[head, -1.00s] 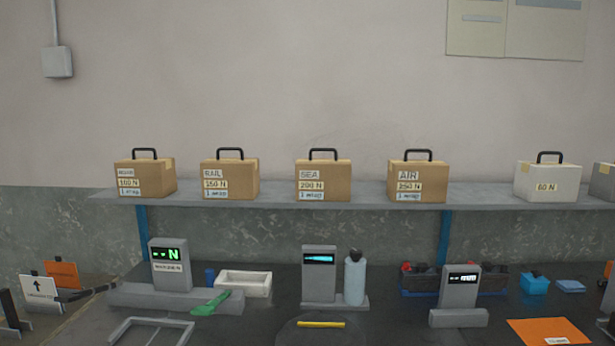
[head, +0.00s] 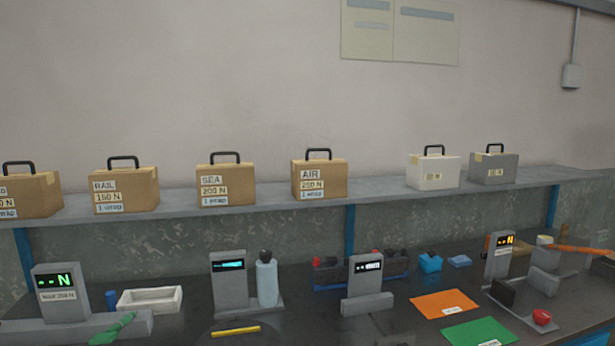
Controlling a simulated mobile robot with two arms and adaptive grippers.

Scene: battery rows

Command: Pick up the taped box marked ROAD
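A brown cardboard box with a black handle (head: 40,192) stands upright on the shelf at the left edge of the head view, cut off by the frame. Only the end of its top label shows, so its word cannot be read in full now. To its right stand similar boxes: the RAIL box (head: 140,182), the SEA box (head: 240,180) and the AIR box (head: 333,180). Neither of my grippers is in view.
The shelf (head: 385,193) also holds a white box (head: 447,171) and a grey box (head: 505,170). Below, the dark bench carries several displays, such as one with green digits (head: 60,292), a white tray (head: 150,300), a bottle (head: 266,280) and orange (head: 444,304) and green sheets (head: 480,332).

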